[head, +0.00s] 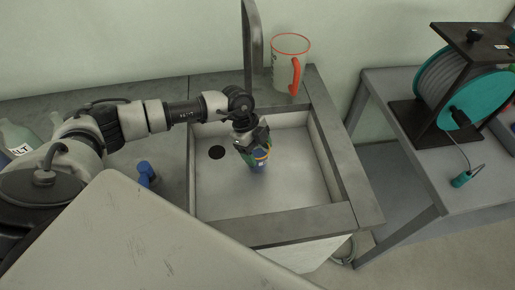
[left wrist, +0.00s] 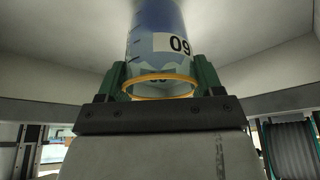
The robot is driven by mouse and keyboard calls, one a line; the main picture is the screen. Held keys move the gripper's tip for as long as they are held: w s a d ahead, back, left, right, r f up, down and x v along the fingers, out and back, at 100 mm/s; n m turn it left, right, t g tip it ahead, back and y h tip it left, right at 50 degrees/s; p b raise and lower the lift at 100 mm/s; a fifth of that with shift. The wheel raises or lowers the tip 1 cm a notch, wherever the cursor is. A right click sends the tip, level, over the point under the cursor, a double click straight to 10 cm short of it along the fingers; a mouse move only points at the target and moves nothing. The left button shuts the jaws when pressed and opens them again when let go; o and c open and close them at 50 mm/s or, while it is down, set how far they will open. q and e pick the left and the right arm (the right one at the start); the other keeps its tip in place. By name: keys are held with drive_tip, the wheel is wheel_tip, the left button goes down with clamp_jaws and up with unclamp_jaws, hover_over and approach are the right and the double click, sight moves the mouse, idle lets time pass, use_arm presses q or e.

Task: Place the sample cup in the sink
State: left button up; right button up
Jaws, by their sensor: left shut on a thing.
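The sample cup (left wrist: 157,35) is blue with an orange ring and a white label reading 09. In the head view the cup (head: 260,162) is inside the outline of the sink (head: 215,190), right of the dark drain. My left gripper (head: 254,150) points down over the basin, and its green fingers are shut on the cup at the ringed end. In the left wrist view the left gripper (left wrist: 160,85) has one finger on each side of the cup. I cannot tell whether the cup touches the sink floor. My right gripper is not in view.
A clear jug (head: 286,70) with a red rim and handle stands at the sink's back right corner, near the grey faucet (head: 252,45). A blue object (head: 146,172) lies on the counter left of the sink. A cable reel (head: 450,85) stands on the right table.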

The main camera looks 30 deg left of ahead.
use_arm(q)
drive_tip(key=o, duration=0.9)
drive_tip(key=shift+f, duration=0.1)
drive_tip(key=b+v, duration=0.1)
drive_tip(key=v, duration=1.1)
drive_tip(key=shift+d, duration=0.1)
